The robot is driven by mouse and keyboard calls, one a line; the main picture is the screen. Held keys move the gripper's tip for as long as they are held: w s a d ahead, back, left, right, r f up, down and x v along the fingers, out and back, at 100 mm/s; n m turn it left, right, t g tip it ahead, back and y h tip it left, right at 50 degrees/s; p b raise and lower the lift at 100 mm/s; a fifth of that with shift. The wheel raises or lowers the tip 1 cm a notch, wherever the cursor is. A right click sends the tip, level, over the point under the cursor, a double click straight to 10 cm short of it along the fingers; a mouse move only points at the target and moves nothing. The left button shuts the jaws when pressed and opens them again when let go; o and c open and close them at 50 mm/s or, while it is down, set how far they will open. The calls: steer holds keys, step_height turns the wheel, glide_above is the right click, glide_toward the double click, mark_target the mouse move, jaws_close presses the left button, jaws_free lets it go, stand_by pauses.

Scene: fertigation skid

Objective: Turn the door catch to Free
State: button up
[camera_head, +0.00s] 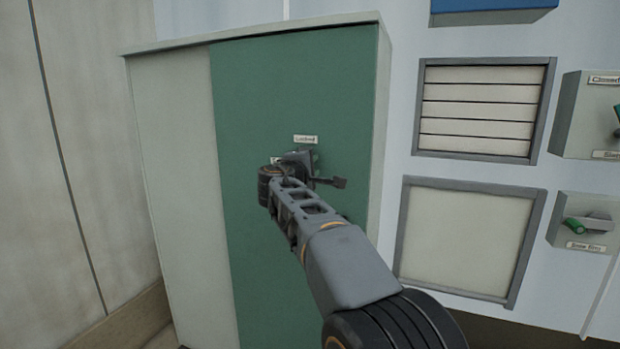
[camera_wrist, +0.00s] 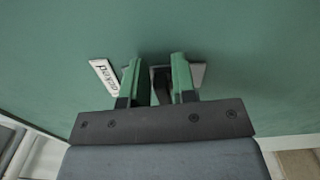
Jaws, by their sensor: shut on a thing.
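The green door (camera_head: 255,95) of the cabinet carries the door catch, which is mostly hidden behind my arm in the head view. In the wrist view the catch shows as a dark lever (camera_wrist: 160,78) on a grey plate (camera_wrist: 198,73). My gripper (camera_wrist: 159,80) has its two green-padded fingers on either side of the lever, shut on it. My gripper (camera_head: 298,160) is at the door face in the head view. A white label (camera_head: 305,139) reading "Locked" is just above; it also shows left of the fingers in the wrist view (camera_wrist: 104,74).
To the right, a wall panel has a louvred vent (camera_head: 480,107) and a framed blank plate (camera_head: 468,240). A beige wall (camera_head: 85,120) stands left.

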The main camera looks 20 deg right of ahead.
steer(key=shift+f+m+b, duration=0.2)
steer(key=shift+m+b, duration=0.45)
steer(key=shift+m, duration=0.05)
steer(key=o, duration=0.7)
steer(key=v, duration=1.3)
steer(key=shift+s+a, duration=0.3)
